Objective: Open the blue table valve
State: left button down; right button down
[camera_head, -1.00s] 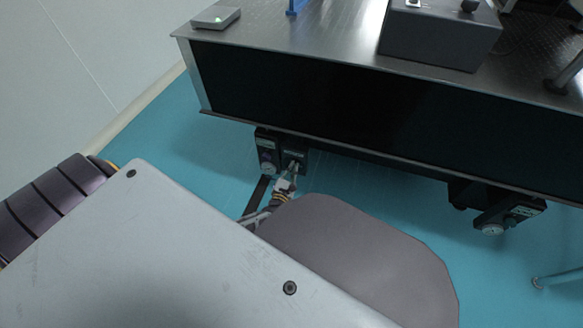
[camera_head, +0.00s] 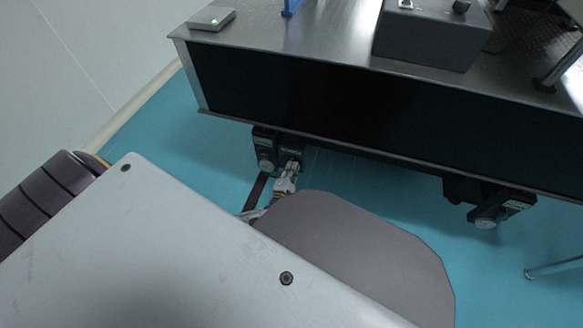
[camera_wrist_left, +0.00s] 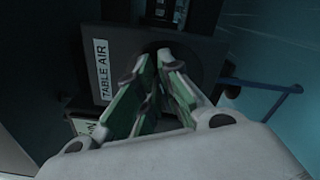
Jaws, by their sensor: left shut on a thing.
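A black box labelled "TABLE AIR" (camera_wrist_left: 118,62) fills the upper middle of the left wrist view. In the head view, a dark valve box (camera_head: 291,148) hangs under the table's near left corner. My left gripper (camera_head: 292,166) reaches up to it from below. In the left wrist view, the gripper's green-lined fingers (camera_wrist_left: 158,62) converge on the face of the box, shut on the valve knob, which they mostly hide. The valve's blue colour cannot be made out. My right gripper is not in view.
The metal optical table (camera_head: 310,45) with its dark side panel stands above. Another such box (camera_head: 503,210) hangs at the right. The blue-green floor is open around.

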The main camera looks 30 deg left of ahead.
pick_arm(q)
jog(key=m, duration=0.2)
jog(key=f+m+p, duration=0.1)
jog(key=m, duration=0.1)
jog(key=shift+d+m, duration=0.15)
jog(key=shift+m, duration=0.25)
dwell(0.4)
jog(key=c, duration=1.6)
grip_release()
jog(key=shift+s, duration=0.15)
jog(key=v, duration=1.1)
jog(key=shift+s, duration=0.35)
